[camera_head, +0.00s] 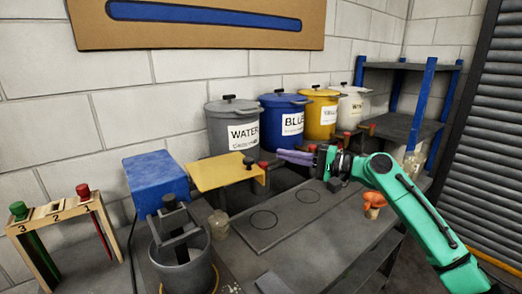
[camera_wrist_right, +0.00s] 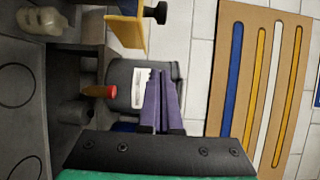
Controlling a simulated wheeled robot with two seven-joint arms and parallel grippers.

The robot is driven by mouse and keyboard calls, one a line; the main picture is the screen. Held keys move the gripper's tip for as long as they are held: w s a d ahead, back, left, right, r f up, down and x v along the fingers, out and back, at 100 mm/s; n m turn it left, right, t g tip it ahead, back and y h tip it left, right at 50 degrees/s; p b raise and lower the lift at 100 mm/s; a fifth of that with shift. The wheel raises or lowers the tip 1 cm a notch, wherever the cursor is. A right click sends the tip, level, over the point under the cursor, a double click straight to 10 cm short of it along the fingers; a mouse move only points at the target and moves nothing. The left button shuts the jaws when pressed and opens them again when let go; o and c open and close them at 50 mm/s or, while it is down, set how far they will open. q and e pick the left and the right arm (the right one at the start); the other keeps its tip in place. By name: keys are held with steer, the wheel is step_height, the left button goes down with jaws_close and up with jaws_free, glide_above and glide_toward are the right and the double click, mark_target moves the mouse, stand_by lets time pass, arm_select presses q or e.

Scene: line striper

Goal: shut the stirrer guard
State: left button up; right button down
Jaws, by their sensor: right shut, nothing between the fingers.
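A yellow panel (camera_head: 222,172), which looks like the stirrer guard, stands out level beside the blue stirrer box (camera_head: 156,182), with a black knob (camera_head: 248,162) near its right end. The panel (camera_wrist_right: 127,32) and its knob (camera_wrist_right: 155,13) also show at the top of the right wrist view. The dark stirrer head (camera_head: 172,218) is over a grey bucket (camera_head: 183,266) and is uncovered from above. My right gripper (camera_head: 281,154) has its purple fingers together and empty, to the right of the knob and apart from it. It also shows in the right wrist view (camera_wrist_right: 160,75). My left gripper is not in view.
Grey, blue, yellow and white drums (camera_head: 232,127) with red tap knobs stand behind. A dark plate with circles (camera_head: 285,212), a small jar (camera_head: 219,224) and an orange funnel-like piece (camera_head: 374,203) are on the bench. A rack with colored handles (camera_head: 65,225) stands left.

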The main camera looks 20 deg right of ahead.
steer(key=p+x, duration=0.3)
steer(key=x, duration=0.5)
steer(key=shift+s+a+f+p, duration=0.1)
steer(key=shift+s+a+p, duration=0.15)
steer(key=shift+s, duration=0.4)
steer(key=shift+s+a+f+p, duration=0.15)
steer(key=shift+s+p, duration=0.25)
steer(key=shift+s, duration=0.3)
steer(key=shift+s+a+f+p, duration=0.1)
steer(key=shift+s+a+p, duration=0.15)
steer(key=shift+s, duration=0.4)
